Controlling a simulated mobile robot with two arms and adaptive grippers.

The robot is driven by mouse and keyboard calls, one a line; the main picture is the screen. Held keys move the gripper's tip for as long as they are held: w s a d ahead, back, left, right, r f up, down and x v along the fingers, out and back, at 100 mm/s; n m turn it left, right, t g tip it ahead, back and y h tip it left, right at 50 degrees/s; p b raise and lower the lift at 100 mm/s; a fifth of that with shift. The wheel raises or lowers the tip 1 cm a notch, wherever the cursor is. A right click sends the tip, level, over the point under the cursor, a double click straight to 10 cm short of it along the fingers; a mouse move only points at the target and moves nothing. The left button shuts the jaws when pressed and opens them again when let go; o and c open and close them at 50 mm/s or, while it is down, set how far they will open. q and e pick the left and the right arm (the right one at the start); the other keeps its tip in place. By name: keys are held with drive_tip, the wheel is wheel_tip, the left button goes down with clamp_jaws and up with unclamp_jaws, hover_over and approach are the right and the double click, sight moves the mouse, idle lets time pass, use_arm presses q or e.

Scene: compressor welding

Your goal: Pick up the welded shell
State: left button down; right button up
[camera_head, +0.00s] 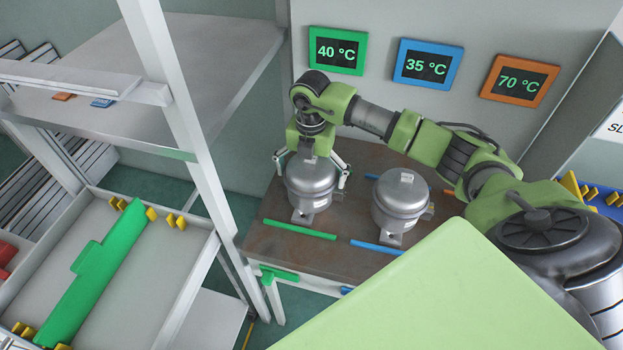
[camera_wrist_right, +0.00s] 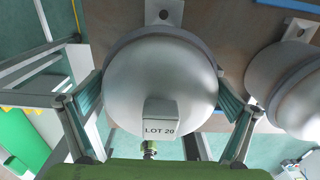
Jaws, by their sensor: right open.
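Two grey metal compressor shells stand upright on a brown table (camera_head: 262,240). The left shell (camera_head: 311,190) is near the green strip; the right shell (camera_head: 402,205) is near the blue strip. My right gripper (camera_head: 312,172) points down over the left shell with its fingers spread on both sides. In the right wrist view the left shell (camera_wrist_right: 160,80) fills the middle between the two open fingers and bears a "LOT 20" tag. Whether the fingers touch it cannot be told. The right shell also shows at the right edge (camera_wrist_right: 290,85). My left gripper is not in view.
Green (camera_head: 338,50), blue (camera_head: 428,65) and orange (camera_head: 520,81) displays on the wall read 40, 35 and 70 °C. A white rack with an upright post (camera_head: 185,120) stands left of the table. A tray (camera_head: 180,270) there holds a green part (camera_head: 95,275).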

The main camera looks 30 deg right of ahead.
drive_tip(key=shift+c, duration=0.7)
drive_tip(key=c, duration=1.2)
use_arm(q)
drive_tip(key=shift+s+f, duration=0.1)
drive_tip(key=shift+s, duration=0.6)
use_arm(e)
drive_tip(key=shift+r, duration=0.1)
drive_tip(key=shift+r, duration=0.1)
